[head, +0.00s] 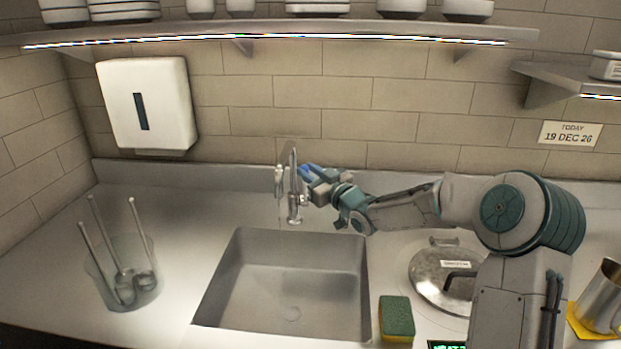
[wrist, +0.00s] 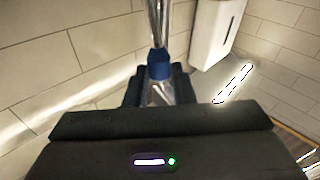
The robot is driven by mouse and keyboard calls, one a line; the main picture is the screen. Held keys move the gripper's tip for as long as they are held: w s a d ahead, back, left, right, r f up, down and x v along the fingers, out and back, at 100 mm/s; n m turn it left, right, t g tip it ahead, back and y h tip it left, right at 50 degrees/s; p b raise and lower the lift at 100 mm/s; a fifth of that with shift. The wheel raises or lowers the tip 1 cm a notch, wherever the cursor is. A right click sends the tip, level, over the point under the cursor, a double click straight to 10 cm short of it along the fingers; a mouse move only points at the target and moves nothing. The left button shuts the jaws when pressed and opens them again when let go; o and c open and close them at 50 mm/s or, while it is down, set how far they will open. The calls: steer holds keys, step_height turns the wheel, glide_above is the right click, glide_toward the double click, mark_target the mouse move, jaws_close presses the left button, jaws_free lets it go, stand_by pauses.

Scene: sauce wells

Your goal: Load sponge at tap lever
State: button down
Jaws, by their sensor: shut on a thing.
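The chrome tap (head: 292,190) stands upright behind the sink. My gripper (head: 312,179) is at the tap's right side, shut on the tap lever. In the wrist view, a chrome bar with a blue collar, which looks like the tap lever (wrist: 159,68), sits between the dark fingers of my gripper (wrist: 160,90). The gripper body hides the lower end of that bar. The sponge (head: 396,318), green on top with a yellow side, lies flat on the counter just right of the sink, well apart from my gripper.
The sink (head: 290,285) is empty. A clear container (head: 125,275) with several ladles stands left of it. A round metal lid (head: 440,280) lies right, beneath my arm. A metal jug (head: 602,300) stands far right on a yellow mat. A shelf (head: 280,30) runs above.

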steer(key=c, duration=1.2)
jaws_free()
steer(key=b+v, duration=0.1)
steer(key=v, duration=1.2)
steer(key=shift+s+d+b, duration=0.25)
steer(key=shift+d+b, duration=0.05)
steer(key=shift+b, duration=0.05)
